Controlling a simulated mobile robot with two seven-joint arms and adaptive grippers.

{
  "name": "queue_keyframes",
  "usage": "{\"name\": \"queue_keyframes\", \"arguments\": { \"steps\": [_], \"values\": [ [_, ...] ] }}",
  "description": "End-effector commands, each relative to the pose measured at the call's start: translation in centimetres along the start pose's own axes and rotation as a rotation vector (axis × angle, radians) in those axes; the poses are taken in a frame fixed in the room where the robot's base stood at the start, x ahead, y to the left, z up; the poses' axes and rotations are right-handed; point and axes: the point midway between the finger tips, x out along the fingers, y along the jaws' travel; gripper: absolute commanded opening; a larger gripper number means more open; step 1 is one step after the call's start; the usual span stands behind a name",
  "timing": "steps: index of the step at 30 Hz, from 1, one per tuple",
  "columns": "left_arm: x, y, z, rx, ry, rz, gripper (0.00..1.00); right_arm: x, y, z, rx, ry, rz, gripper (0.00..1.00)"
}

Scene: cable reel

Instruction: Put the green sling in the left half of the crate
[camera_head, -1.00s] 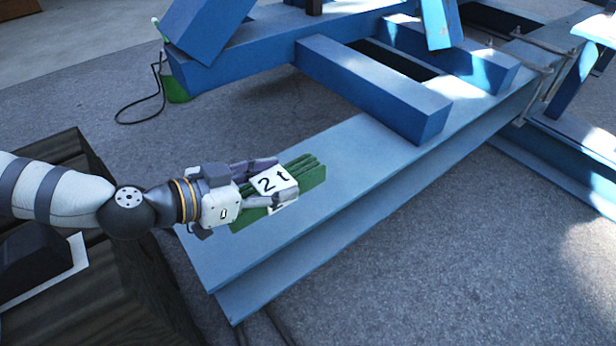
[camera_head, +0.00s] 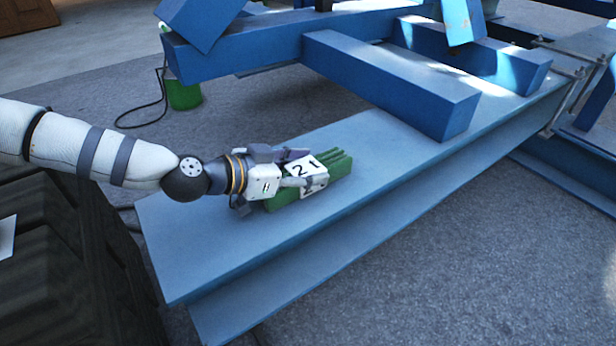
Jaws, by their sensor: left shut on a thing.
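The green sling (camera_head: 338,166) is a bundle of flat green strands with a white "2 t" tag (camera_head: 305,168). It shows over the blue-grey beam (camera_head: 210,235); I cannot tell whether it touches the beam. My left gripper (camera_head: 308,172) is shut around the sling near its tag, and the strands stick out past the fingertips. A dark ribbed box-like thing (camera_head: 75,265) at the lower left, under my left arm, may be the crate. It is cut off by the picture edge, and its inside and halves cannot be made out. My right gripper is not in view.
Blue frame beams (camera_head: 390,85) lie behind and right of the sling. A green container (camera_head: 184,95) with a black cable (camera_head: 150,122) stands on the floor at the upper left. Grey floor (camera_head: 480,270) is clear at the lower right.

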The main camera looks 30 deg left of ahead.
Motion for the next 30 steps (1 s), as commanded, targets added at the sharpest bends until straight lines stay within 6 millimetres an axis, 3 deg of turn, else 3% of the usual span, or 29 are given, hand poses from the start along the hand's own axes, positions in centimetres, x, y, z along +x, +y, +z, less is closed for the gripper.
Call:
{"name": "queue_keyframes", "arguments": {
  "steps": [9,10,12,23,26,30],
  "values": [
    [0.0,0.0,0.1,0.001,0.001,-0.001,0.02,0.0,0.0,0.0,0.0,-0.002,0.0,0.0],
    [0.0,0.0,0.2,0.0,-0.001,0.0,0.55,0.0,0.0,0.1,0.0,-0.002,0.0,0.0],
    [0.0,0.0,0.1,0.0,-0.001,0.0,0.68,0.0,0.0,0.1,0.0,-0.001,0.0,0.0],
    [-0.3,0.0,-0.4,0.001,0.001,-0.001,0.68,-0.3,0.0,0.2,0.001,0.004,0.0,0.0],
    [-1.8,-0.1,-0.6,-0.002,0.002,-0.003,0.68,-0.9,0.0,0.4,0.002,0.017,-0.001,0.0],
    [-5.3,-0.1,-0.9,-0.003,0.004,-0.005,0.68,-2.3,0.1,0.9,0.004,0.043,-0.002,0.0]
  ]
}}
